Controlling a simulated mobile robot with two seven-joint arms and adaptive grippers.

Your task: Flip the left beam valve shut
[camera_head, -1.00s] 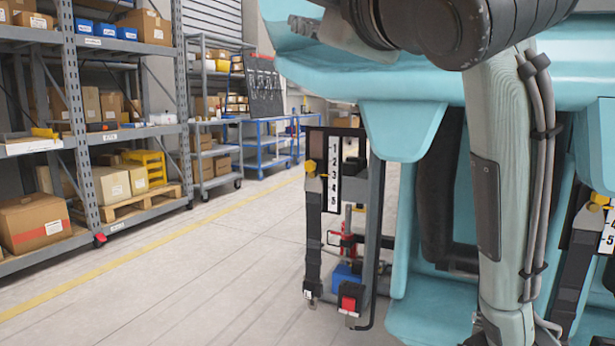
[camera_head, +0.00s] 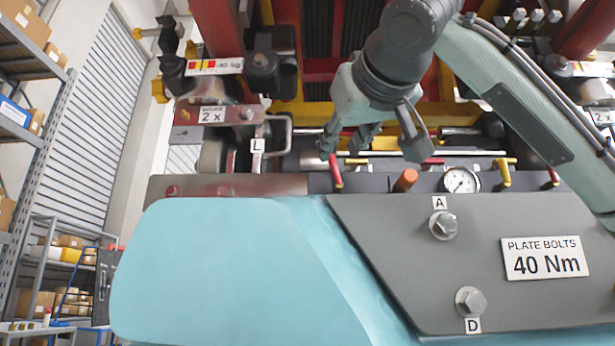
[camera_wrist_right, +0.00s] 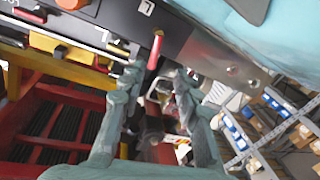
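A red-handled lever (camera_head: 335,172) stands at the left end of a dark valve panel (camera_head: 376,183) behind the teal body. It appears to be the left beam valve, but I see no label naming it. In the right wrist view this red lever (camera_wrist_right: 155,50) lies just past my fingertips, between them in the picture. My right gripper (camera_head: 368,148) comes in from the upper right, fingers spread and nothing held. In the wrist view the gripper (camera_wrist_right: 158,80) is open too. Whether a finger touches the lever is unclear. My left gripper is not in view.
An orange knob (camera_head: 406,180), a gauge (camera_head: 461,180) and yellow levers (camera_head: 503,172) sit right of the red lever. A grey bolted plate (camera_head: 480,270) is in front. Shelving (camera_head: 30,150) stands far left.

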